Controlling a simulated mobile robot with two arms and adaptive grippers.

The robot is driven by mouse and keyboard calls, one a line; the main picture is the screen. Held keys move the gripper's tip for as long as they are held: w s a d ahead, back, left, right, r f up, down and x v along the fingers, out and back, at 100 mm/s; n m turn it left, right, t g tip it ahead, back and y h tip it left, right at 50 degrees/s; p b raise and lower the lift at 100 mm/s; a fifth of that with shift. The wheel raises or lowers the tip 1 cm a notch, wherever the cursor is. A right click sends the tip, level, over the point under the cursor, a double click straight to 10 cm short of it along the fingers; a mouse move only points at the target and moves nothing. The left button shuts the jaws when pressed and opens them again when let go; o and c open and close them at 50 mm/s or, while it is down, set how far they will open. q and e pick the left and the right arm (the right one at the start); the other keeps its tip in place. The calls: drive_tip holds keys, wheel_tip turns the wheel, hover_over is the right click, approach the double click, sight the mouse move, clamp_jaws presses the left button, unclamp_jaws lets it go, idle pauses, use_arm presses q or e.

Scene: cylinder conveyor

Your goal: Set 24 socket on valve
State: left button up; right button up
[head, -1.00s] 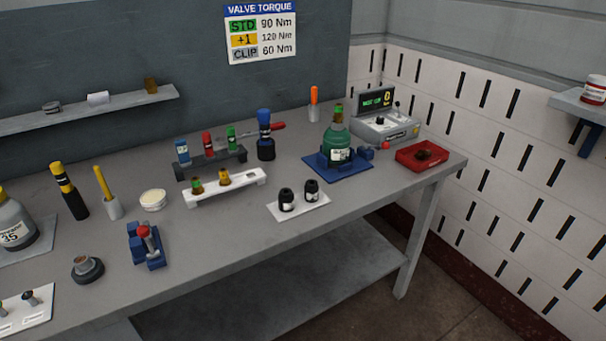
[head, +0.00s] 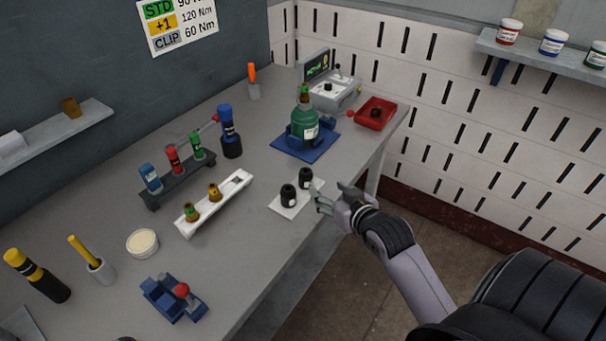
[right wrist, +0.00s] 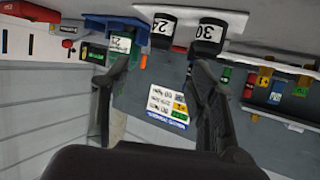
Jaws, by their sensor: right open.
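Two black sockets stand upright on a white mat (head: 285,208) near the bench's front edge. The right wrist view, upside down, shows their labels: the 24 socket (right wrist: 162,28) and the 30 socket (right wrist: 209,33). In the head view the 24 socket (head: 306,179) is the one nearer the green cylinder; the 30 socket (head: 288,195) is nearer the rack. My right gripper (head: 332,193) is open and empty, just right of the mat, apart from both sockets. My left gripper is out of view.
A white rack (head: 237,190) with brass valves and a dark rack (head: 180,187) with coloured tools stand left. Bench between rack and mat is clear.

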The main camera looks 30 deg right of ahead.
sight(309, 178)
drive_tip(key=x, duration=0.4)
drive_tip(key=shift+w+d+p, duration=0.1)
drive_tip(key=shift+d+p, duration=0.1)
drive_tip(key=shift+p, duration=0.15)
drive_tip(key=x, duration=0.4)
drive_tip(key=shift+w+a+p, duration=0.15)
drive_tip(key=shift+a+p, duration=0.1)
drive_tip(key=shift+p, duration=0.05)
drive_tip(key=shift+w+d+f, duration=0.1)
drive_tip(key=shift+w+f, duration=0.1)
drive_tip(key=shift+w, duration=0.15)
drive_tip(key=p+x, duration=0.1)
drive_tip(key=x, duration=0.3)
drive_tip(key=shift+w+f, duration=0.4)
drive_tip(key=shift+w, duration=0.05)
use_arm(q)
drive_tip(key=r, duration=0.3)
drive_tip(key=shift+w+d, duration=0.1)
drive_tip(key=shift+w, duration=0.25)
use_arm(e)
drive_tip(key=shift+c, duration=0.2)
drive_tip(key=shift+c, duration=1.3)
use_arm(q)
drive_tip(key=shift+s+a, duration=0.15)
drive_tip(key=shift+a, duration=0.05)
use_arm(e)
clamp_jaws()
